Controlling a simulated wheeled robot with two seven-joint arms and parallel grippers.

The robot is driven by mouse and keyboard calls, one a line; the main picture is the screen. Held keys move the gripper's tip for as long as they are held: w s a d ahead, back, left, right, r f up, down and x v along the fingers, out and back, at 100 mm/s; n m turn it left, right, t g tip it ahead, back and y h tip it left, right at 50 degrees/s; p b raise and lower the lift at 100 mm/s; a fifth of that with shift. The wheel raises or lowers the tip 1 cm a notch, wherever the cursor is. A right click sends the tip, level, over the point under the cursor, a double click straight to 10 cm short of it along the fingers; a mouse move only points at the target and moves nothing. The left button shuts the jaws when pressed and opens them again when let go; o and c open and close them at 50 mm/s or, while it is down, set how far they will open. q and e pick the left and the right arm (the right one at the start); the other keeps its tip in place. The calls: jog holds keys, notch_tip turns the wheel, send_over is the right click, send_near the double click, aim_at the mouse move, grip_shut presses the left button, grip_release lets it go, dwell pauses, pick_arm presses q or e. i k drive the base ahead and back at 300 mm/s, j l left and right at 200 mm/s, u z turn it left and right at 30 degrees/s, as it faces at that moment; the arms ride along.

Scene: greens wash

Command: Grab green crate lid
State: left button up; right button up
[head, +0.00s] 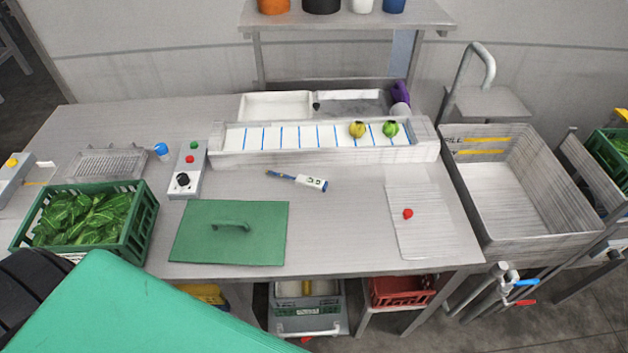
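The green crate lid (258,248) lies flat on the metal table, near the front edge and left of centre. It is a rectangular panel with a raised handle (232,226) in its middle. A green crate (143,228) full of leafy greens (85,218) stands to its left, open at the top, with a gap between them. Neither of my grippers shows in the head view, and nothing is touching the lid.
A control box (187,170) stands behind the lid, left of a slotted trough (300,140) holding two round fruits. A digital probe (310,182) lies behind the lid. A ribbed board (425,225) and a deep sink (490,200) are at right. Table right of the lid is clear.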

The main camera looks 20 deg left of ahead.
aim_at(225, 232)
jog(key=k+u, duration=0.15)
jog(key=u, duration=1.2)
jog(key=l, duration=0.2)
jog(key=u, duration=0.05)
